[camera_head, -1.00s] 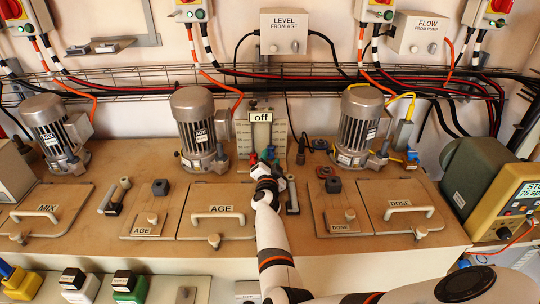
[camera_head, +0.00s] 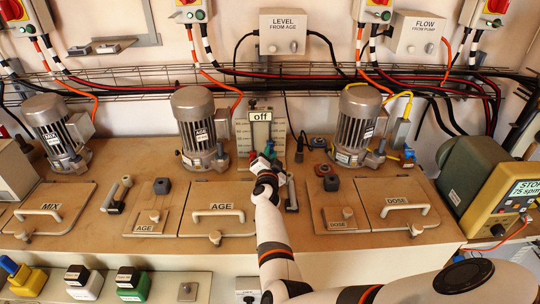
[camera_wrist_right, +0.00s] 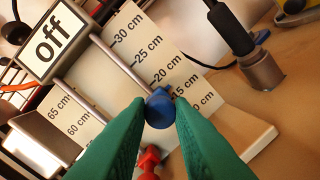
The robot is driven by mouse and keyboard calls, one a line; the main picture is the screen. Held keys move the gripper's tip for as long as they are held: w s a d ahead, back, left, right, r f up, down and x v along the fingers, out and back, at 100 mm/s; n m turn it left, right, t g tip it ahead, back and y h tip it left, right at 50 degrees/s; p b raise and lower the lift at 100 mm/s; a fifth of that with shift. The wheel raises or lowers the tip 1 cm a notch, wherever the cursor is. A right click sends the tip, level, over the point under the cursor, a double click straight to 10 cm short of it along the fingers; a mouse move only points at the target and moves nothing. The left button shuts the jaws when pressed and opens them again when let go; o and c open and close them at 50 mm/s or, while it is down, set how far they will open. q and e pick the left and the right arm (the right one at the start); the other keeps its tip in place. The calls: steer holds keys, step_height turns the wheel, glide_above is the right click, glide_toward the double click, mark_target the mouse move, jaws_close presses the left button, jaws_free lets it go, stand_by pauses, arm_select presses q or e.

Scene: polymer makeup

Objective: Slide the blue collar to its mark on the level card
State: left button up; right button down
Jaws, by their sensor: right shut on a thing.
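The blue collar (camera_wrist_right: 159,108) is a small round knob on a thin metal rod in front of the white level card (camera_wrist_right: 135,50). In the right wrist view it covers part of the card near the lower numbers, below the 20 cm label. My right gripper (camera_wrist_right: 160,112) has green fingers and is shut on the blue collar. A red collar (camera_wrist_right: 148,160) shows lower down, between the fingers. My left gripper is not in view.
An "off" sign (camera_head: 261,117) tops the card. Motors marked AGE (camera_head: 198,125) and DOSE (camera_head: 356,125) stand at either side. Lids with handles (camera_head: 212,213) lie in front.

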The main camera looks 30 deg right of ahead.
mark_target(270, 144)
step_height(270, 144, up, 5)
steer(key=p, duration=0.3)
steer(key=shift+f, duration=0.1)
steer(key=c, duration=1.3)
jaws_free()
steer(key=shift+w+f, duration=0.15)
steer(key=shift+f, duration=0.05)
steer(key=shift+o, duration=0.2)
